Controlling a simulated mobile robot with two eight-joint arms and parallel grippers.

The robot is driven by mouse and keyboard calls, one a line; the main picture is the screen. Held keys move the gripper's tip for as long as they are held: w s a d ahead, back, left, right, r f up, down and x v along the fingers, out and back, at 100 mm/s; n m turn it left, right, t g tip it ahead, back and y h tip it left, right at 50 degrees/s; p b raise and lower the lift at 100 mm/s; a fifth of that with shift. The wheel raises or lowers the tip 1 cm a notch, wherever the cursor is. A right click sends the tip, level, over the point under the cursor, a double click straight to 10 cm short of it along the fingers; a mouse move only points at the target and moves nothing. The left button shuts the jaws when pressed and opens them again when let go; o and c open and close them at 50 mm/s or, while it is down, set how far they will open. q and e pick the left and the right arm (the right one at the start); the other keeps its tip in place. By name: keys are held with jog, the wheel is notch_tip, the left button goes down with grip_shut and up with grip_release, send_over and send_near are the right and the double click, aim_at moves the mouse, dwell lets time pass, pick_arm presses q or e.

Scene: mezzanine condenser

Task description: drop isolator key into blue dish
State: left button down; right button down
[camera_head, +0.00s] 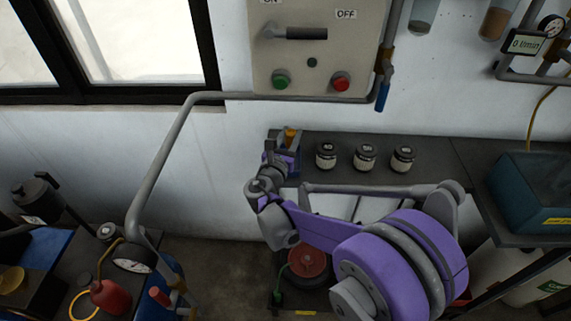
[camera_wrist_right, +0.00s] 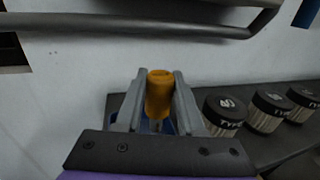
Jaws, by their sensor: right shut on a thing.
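My right gripper (camera_head: 286,146) is at the left end of the dark shelf, below the switch panel. It is shut on an orange-handled thing, taken as the isolator key (camera_head: 291,133). In the right wrist view the orange handle (camera_wrist_right: 159,94) stands upright between the two grey fingers (camera_wrist_right: 158,76), with a pale shank below it. A bit of blue (camera_wrist_right: 146,126) shows behind and below the fingers. It may be the blue dish, but it is mostly hidden and I cannot tell its shape. My left gripper is not in view.
Several lidded jars, one of them (camera_head: 326,156) nearest the gripper, stand right of it on the dark shelf (camera_head: 430,150). A grey pipe (camera_head: 240,97) runs along the wall above. A blue-green bin (camera_head: 535,190) is at the right. A red bottle (camera_head: 108,296) is at lower left.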

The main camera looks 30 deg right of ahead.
jog(key=shift+c, duration=2.2)
grip_release()
jog(key=v, duration=1.1)
jog(key=shift+d, duration=0.15)
